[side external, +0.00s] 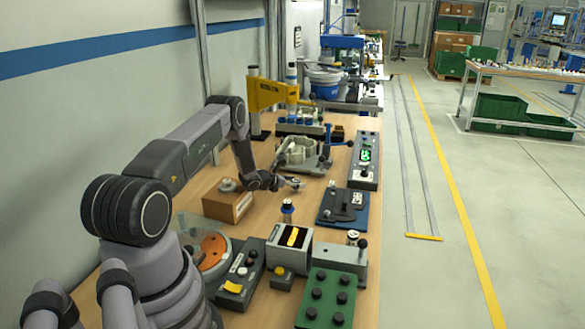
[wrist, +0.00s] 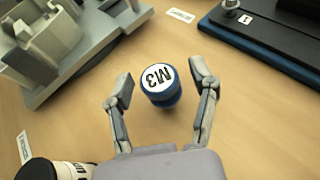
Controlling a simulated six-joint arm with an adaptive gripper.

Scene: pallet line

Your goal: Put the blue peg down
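The blue peg (wrist: 161,84), with a white top marked M3, stands upright on the wooden table in the wrist view. It is between the fingers of my gripper (wrist: 160,90), with a gap on each side, so neither finger appears to touch it. The gripper is open. In the side view my gripper (side external: 290,183) is low over the table, and I cannot make out the peg between its fingers there.
A grey fixture (wrist: 45,40) lies at the upper left of the wrist view and a blue plate with black parts (wrist: 265,45) at the upper right. A dark round object (wrist: 45,168) is at lower left.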

